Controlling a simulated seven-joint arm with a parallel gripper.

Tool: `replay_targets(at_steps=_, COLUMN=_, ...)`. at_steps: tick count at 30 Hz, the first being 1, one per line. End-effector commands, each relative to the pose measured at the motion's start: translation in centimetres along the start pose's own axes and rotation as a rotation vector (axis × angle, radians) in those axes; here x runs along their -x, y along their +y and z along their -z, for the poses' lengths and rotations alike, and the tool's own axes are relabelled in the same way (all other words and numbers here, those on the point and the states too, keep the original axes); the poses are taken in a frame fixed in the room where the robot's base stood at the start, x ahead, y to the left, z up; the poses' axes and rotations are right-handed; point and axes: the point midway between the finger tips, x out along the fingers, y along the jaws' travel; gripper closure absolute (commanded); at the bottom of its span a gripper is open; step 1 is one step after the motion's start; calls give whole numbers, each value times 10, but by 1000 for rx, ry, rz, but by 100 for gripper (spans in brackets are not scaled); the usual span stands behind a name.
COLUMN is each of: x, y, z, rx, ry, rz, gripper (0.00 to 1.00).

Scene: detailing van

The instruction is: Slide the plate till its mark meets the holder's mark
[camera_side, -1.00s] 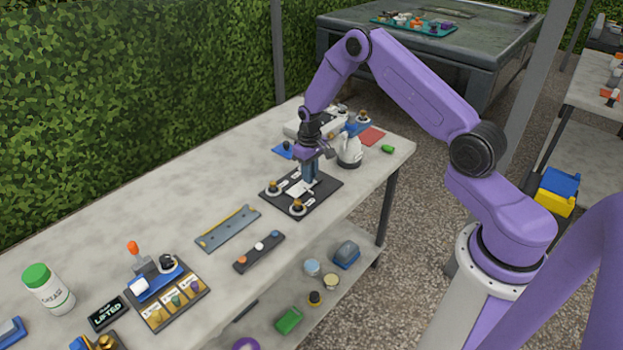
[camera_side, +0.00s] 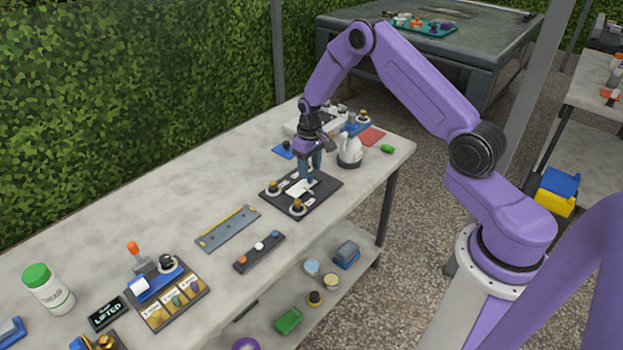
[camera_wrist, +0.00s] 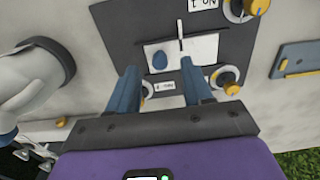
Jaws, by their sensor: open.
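A white plate (camera_wrist: 205,50) with a blue oval knob (camera_wrist: 155,61) lies on a dark board (camera_wrist: 120,20) that seems to be its holder. A thin pale upright bar with a dark line (camera_wrist: 180,35) stands by the plate; I cannot tell whether it is a mark or whether marks meet. In the side view the plate (camera_side: 299,188) is small on the dark board (camera_side: 328,184). My gripper (camera_wrist: 162,88) is open and empty, its blue fingers apart on the near side of the knob. It also shows just above the board in the side view (camera_side: 311,176).
Knobs with brass tops (camera_side: 297,206) stand on the board. A grey plate with a yellow edge (camera_side: 228,229) and a dark strip with buttons (camera_side: 259,251) lie nearer. The table's left back is clear.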

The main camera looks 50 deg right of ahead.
Motion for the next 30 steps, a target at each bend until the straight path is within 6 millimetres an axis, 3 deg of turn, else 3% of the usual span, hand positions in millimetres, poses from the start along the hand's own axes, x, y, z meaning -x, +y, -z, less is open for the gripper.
replay_targets(at_steps=18, x=26, y=0, z=0, rx=0, ry=0, rz=0, gripper=50)
replay_targets(at_steps=30, x=28, y=0, z=0, rx=1, ry=-1, rz=0, gripper=50)
